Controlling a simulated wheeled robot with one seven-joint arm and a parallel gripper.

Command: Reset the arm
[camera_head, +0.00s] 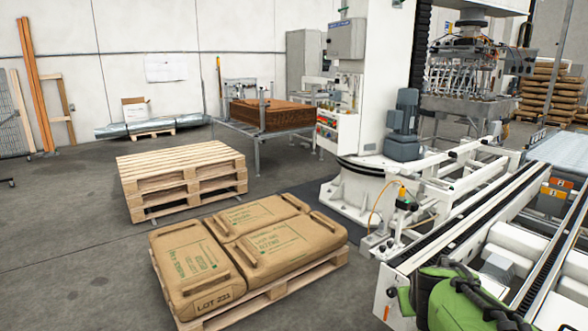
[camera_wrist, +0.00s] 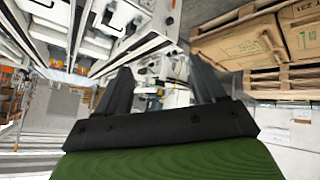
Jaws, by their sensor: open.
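My gripper (camera_wrist: 160,72) shows in the wrist view, with two dark fingers standing well apart on a dark plate above a green body. Nothing is held between the fingers. Machine parts show beyond the gap, apart from the fingers. In the head view, a green and black part of my arm (camera_head: 447,297) shows low at the right, in front of the white conveyor frame. The fingers cannot be made out in that view.
Brown sacks (camera_head: 240,238) lie on a wooden pallet (camera_head: 318,274) in front. Stacked empty pallets (camera_head: 182,180) stand behind. The white column machine (camera_head: 365,110) and conveyor rail (camera_head: 465,240) fill the right. Grey floor (camera_head: 65,230) is clear at the left.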

